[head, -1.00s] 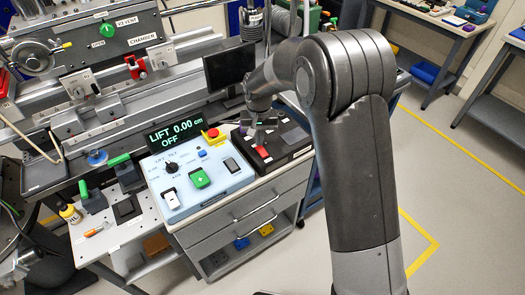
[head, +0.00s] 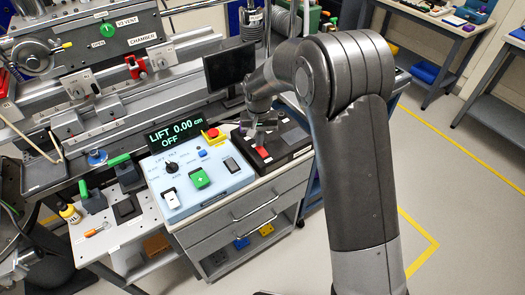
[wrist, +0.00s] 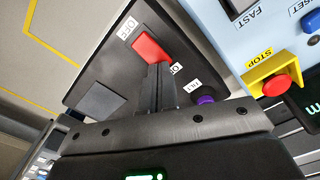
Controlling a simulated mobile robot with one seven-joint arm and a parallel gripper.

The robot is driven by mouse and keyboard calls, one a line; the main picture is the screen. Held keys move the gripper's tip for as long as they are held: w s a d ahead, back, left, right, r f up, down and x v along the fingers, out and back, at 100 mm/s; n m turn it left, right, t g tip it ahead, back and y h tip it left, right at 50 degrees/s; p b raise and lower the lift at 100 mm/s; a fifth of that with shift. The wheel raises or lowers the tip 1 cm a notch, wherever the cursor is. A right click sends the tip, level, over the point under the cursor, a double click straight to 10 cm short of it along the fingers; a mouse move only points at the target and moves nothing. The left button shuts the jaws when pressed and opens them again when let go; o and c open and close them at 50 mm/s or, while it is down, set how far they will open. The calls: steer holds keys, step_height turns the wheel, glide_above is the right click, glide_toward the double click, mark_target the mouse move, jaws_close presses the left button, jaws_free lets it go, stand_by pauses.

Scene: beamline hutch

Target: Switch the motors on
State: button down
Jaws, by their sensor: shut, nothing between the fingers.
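A red rocker switch (wrist: 150,48) sits on a black box (wrist: 90,65), with an OFF label at one end and a partly hidden ON label at the other. In the head view the red switch (head: 262,152) shows just below my gripper (head: 256,137). In the wrist view my gripper (wrist: 158,75) is shut and empty, its tips at the ON-label end of the switch. I cannot tell whether they touch it. The display (head: 172,134) on the pale blue control panel (head: 180,200) reads LIFT 0.00 cm and OFF.
A red stop button in a yellow housing (wrist: 276,86) and a blue button (wrist: 311,22) are on the panel beside the box. A purple knob (wrist: 206,100) is close to my fingers. A dark monitor (head: 229,68) stands behind.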

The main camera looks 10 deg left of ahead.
steer(key=shift+f, duration=0.85)
stand_by(0.3)
steer(key=shift+r, duration=3.55)
steer(key=shift+d+r, duration=0.1)
steer(key=s+d+r+m+t, duration=0.1)
steer(key=s+d+r, duration=0.4)
steer(key=d+r, duration=0.35)
steer(key=s+d+r+t, duration=0.2)
steer(key=s+d+r, duration=0.3)
steer(key=d+r, duration=0.3)
steer(key=s+d+m+t, duration=0.1)
steer(key=s+d, duration=0.5)
steer(key=s, duration=0.3)
steer(key=s+d+r+m+t, duration=0.1)
steer(key=s+d, duration=0.5)
steer(key=s, duration=0.2)
steer(key=shift+s+d+t, duration=0.3)
steer(key=shift+s, duration=0.1)
